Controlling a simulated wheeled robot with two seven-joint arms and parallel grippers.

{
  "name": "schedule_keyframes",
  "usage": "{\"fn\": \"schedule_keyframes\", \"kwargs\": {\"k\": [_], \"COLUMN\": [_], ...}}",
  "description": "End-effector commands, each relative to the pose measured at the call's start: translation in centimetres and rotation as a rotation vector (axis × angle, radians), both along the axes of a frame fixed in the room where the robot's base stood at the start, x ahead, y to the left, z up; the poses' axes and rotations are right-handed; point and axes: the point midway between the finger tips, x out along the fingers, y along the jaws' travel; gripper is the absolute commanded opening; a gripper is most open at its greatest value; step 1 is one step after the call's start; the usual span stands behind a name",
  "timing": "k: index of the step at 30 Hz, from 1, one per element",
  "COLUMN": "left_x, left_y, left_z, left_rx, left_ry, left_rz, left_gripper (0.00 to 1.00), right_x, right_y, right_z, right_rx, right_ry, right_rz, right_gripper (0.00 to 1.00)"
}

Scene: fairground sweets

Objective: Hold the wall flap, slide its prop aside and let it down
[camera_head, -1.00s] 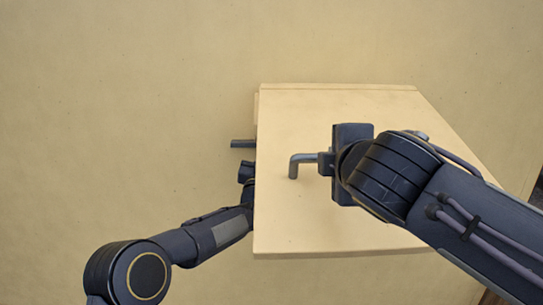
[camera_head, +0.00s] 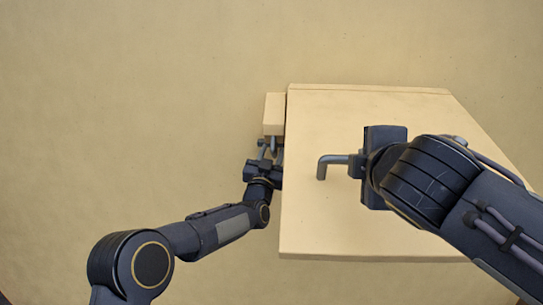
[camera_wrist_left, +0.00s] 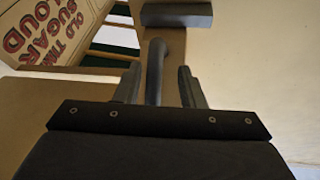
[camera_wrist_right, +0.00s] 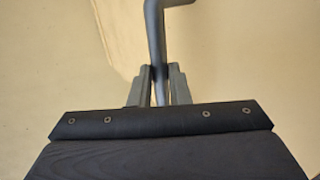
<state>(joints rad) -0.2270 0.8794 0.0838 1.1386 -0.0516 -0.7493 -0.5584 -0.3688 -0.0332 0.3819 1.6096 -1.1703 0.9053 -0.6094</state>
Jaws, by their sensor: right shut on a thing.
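The cream wall flap (camera_head: 360,215) stands out from the wall. A grey bent handle (camera_head: 322,168) is on its face. My right gripper (camera_head: 357,165) is shut on this handle, which also shows between its fingers in the right wrist view (camera_wrist_right: 154,30). A cream block (camera_head: 274,112), seemingly the prop, sticks out past the flap's left edge. My left gripper (camera_head: 270,150) is just below the block, its fingers apart. In the left wrist view a dark rod (camera_wrist_left: 155,70) stands between the open fingers, with gaps beside it. The prop's rear part is hidden by the flap.
The plain wall (camera_head: 130,90) left of the flap is clear. In the left wrist view a lettered sign (camera_wrist_left: 40,30) shows at the upper left. A dark bar (camera_wrist_left: 177,15) lies across the top there.

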Motion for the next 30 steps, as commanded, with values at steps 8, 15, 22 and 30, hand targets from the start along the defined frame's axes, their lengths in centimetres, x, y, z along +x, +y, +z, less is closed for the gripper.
{"fn": "schedule_keyframes", "kwargs": {"k": [8, 15, 22, 30], "left_x": [-1.8, -6.2, -9.8, -11.1], "left_y": [0.2, 1.1, 1.8, 2.1], "left_z": [-0.7, -2.5, -4.0, -4.5], "left_rx": [0.001, 0.001, 0.0, -0.001], "left_ry": [0.002, 0.002, 0.001, -0.001], "left_rz": [-0.001, -0.001, 0.0, 0.002], "left_gripper": [0.36, 0.36, 0.36, 0.36], "right_x": [0.0, 0.0, 0.0, 0.0], "right_y": [0.0, 0.0, 0.0, 0.0], "right_z": [0.3, 0.3, 0.3, 0.3], "right_rx": [0.002, 0.002, 0.002, 0.002], "right_ry": [-0.008, -0.008, -0.008, -0.008], "right_rz": [0.002, 0.003, 0.003, 0.003], "right_gripper": [0.0, 0.0, 0.0, 0.0]}}
